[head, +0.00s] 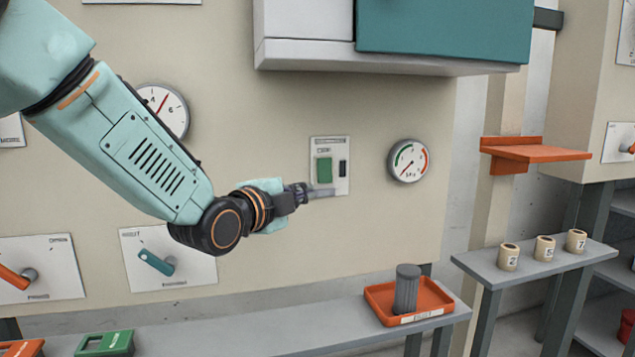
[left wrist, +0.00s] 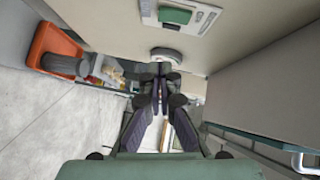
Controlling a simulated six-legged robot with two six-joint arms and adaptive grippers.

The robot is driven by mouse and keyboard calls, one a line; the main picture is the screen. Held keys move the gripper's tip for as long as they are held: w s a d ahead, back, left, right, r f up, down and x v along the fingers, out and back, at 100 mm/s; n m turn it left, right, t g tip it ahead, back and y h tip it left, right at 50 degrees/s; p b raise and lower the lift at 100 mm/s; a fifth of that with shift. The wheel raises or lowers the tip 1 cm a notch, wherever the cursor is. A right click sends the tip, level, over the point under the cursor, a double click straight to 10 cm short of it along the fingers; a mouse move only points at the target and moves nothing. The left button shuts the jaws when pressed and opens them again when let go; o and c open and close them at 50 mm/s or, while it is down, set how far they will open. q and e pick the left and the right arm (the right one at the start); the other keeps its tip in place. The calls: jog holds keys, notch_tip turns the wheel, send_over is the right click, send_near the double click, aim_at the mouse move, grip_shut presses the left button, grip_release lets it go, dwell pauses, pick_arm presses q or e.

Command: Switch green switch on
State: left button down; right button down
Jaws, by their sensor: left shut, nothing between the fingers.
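The green switch (head: 324,170) is a green rocker on a small white plate (head: 341,184) on the beige wall panel, with a dark narrow element beside it. In the left wrist view the green switch (left wrist: 175,16) is at the top, beyond the fingers. My left gripper (head: 330,191) is shut and empty, its fingertips in front of the plate's lower part, just below the green rocker. I cannot tell whether they touch the plate. In the left wrist view the closed fingers (left wrist: 160,75) point away from the camera. My right gripper is out of view.
A round gauge (head: 409,160) is right of the plate, another gauge (head: 163,110) left behind my arm. A teal and white box (head: 445,30) overhangs above. An orange tray (head: 440,302) with a grey cylinder (head: 406,288) stands on the shelf below. A teal lever (head: 156,262) is lower left.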

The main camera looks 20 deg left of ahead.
pick_arm(q)
jog(key=m, duration=0.1)
jog(key=p, duration=0.2)
send_near(331, 180)
jog(key=shift+w+d, duration=1.35)
jog(key=shift+d, duration=0.4)
jog(key=w, duration=0.1)
jog(key=w+a, duration=0.2)
jog(key=shift+a+f+p, duration=0.2)
jog(key=shift+f+p, duration=0.1)
jog(key=shift+p, duration=0.1)
jog(key=shift+d, duration=0.1)
